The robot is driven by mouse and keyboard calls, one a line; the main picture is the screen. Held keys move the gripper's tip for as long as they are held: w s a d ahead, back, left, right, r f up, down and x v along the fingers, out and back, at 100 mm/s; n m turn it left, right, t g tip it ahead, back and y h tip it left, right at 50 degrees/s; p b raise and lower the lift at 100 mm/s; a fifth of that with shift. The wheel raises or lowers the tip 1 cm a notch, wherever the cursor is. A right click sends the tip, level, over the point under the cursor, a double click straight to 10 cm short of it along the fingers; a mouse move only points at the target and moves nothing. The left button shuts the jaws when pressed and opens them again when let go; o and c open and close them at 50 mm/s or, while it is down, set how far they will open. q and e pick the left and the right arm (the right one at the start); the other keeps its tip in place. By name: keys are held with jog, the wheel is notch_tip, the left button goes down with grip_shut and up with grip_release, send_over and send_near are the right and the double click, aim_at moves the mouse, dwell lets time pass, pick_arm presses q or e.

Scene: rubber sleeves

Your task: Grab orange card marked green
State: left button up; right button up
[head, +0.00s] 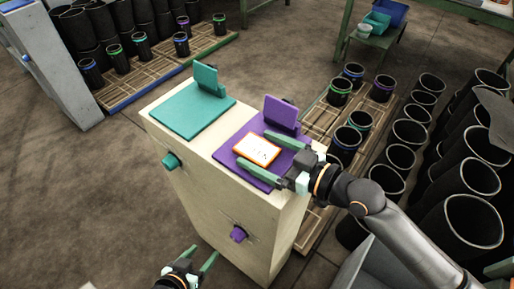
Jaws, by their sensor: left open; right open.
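A white card with an orange border (257,149) lies on the purple mat (230,160) on top of the pale cabinet. Its marking is too small to read. My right gripper (256,152) is open, with its green fingers on either side of the card; I cannot tell whether they touch it. My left gripper (201,256) is open and empty, low at the bottom of the view in front of the cabinet.
The pale cabinet (215,205) also bears a teal mat (190,108) with a teal upright holder (207,79). A purple upright holder (281,112) stands behind the card. Several black sleeves (408,133) crowd the right side. Wooden pallets with banded sleeves stand behind.

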jog(key=c, duration=1.2)
jog(key=shift+c, duration=0.3)
jog(key=shift+r, duration=0.15)
